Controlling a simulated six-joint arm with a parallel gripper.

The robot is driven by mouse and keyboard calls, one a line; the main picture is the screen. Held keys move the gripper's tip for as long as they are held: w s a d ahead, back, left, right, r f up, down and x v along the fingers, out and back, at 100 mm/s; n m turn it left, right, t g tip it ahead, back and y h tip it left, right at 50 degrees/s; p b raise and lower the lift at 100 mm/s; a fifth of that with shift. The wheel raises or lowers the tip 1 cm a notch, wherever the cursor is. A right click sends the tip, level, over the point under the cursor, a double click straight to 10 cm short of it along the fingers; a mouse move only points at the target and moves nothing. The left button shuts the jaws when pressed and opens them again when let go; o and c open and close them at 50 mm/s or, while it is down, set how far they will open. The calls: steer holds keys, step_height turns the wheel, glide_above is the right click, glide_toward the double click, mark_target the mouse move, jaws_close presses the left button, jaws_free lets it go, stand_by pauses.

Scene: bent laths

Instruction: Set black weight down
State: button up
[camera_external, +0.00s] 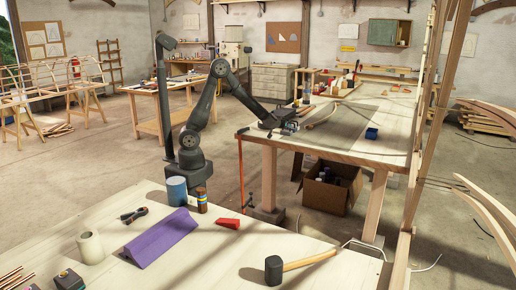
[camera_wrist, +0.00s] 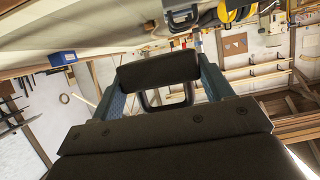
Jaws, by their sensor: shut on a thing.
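The black weight (camera_wrist: 158,70) is a dark block with a looped handle. In the wrist view it sits between the two blue-grey fingers of my gripper (camera_wrist: 160,78), which is shut on it. In the outside view my gripper (camera_external: 286,125) is low over the near left end of the long workbench (camera_external: 350,145). The weight is too small and dark to make out there. I cannot tell whether it touches the bench top.
A bent lath (camera_external: 322,116) lies beside my gripper. A small blue box (camera_external: 371,133) is farther right, with free bench top around it. A tool tray (camera_external: 335,91) stands behind. The near table holds a purple block (camera_external: 160,238) and a mallet (camera_external: 274,270).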

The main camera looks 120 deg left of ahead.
steer(key=shift+r, duration=0.1)
glide_above(281, 139)
steer(key=f, duration=0.7)
steer(key=shift+s+a, duration=0.25)
steer(key=shift+f, duration=1.8)
steer(key=shift+f, duration=0.15)
steer(key=o, duration=1.7)
steer(key=shift+f, duration=0.15)
steer(key=shift+d, duration=0.1)
steer(key=v, duration=1.6)
steer(key=shift+o, duration=0.5)
steer(key=shift+s+d, duration=0.1)
steer(key=shift+d, duration=0.55)
